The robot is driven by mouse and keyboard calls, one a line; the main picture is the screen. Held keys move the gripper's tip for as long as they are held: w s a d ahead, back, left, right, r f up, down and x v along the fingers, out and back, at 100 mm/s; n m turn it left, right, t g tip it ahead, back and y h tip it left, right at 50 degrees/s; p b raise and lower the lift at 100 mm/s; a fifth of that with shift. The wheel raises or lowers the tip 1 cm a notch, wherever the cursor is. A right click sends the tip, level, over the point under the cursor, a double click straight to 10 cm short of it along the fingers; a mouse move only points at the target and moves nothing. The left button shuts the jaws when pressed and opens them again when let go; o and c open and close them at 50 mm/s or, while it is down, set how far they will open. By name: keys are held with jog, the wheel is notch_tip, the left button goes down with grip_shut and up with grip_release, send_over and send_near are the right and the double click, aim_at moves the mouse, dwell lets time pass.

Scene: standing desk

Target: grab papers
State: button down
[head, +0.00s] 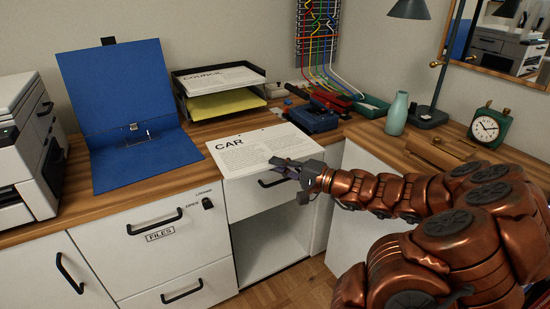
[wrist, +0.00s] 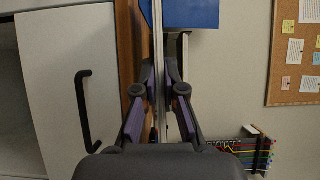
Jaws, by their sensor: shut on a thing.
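A white paper sheet headed "CAR" (head: 250,153) is at the front edge of the wooden desk, in the middle of the head view. My gripper (head: 280,164) is shut on its near right edge. In the wrist view my gripper's fingers (wrist: 159,82) pinch the sheet, which shows edge-on as a thin pale strip (wrist: 158,35). Whether the sheet is lifted off the desk is hard to tell. A black tray (head: 184,105) holds a white "COUNCIL" sheet (head: 217,80) above yellow paper (head: 226,104).
An open blue binder (head: 120,85) stands left of the tray, beside a white printer (head: 25,150). A vase (head: 397,114), lamp (head: 430,116) and clock (head: 487,127) stand at right.

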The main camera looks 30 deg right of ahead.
jog(key=s+a, duration=0.2)
jog(key=s, duration=0.5)
jog(key=shift+s+a+r, duration=0.3)
jog(key=shift+a+r, duration=0.1)
